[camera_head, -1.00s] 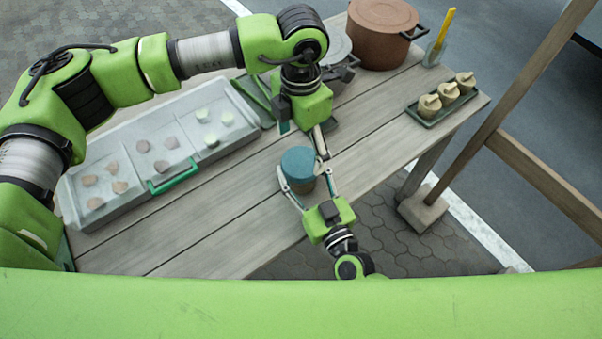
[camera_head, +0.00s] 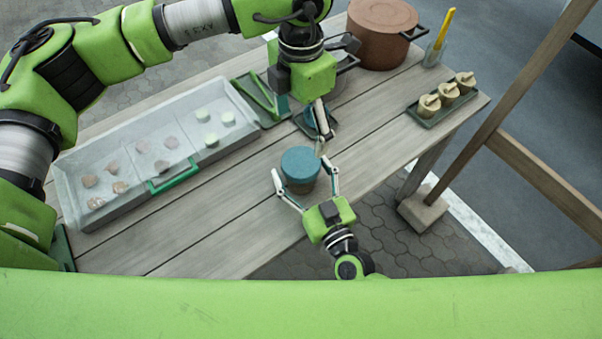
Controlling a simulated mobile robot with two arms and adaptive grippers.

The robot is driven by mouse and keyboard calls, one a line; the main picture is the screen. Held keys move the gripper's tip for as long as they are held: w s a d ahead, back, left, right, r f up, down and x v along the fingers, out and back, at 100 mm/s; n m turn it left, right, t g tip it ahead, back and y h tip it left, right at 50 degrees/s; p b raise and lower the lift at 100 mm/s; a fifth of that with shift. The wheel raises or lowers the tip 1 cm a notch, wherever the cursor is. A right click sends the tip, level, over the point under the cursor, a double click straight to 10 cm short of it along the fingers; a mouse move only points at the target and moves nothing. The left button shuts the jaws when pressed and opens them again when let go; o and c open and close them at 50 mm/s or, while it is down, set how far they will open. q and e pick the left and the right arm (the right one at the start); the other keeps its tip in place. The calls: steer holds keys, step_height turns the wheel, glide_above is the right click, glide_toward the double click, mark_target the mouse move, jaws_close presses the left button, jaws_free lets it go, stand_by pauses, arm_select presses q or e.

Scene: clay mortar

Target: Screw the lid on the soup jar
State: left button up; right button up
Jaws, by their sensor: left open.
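The soup jar (camera_head: 302,186) stands upright near the front edge of the table, its brownish side showing below a flat teal lid (camera_head: 300,162) that covers its top. I cannot tell whether the lid is screwed tight. My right gripper (camera_head: 303,172) comes from the front edge and is open, with one finger on each side of the jar and small gaps visible. My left gripper (camera_head: 321,138) is open and points down behind and to the right of the jar, above the table. It holds nothing that I can see.
A small dark tray (camera_head: 333,128) lies under my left gripper, partly hidden. A grey divided tray (camera_head: 75,205) with food pieces is at left.

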steer(key=shift+s+f, duration=0.1)
steer(key=v, duration=1.2)
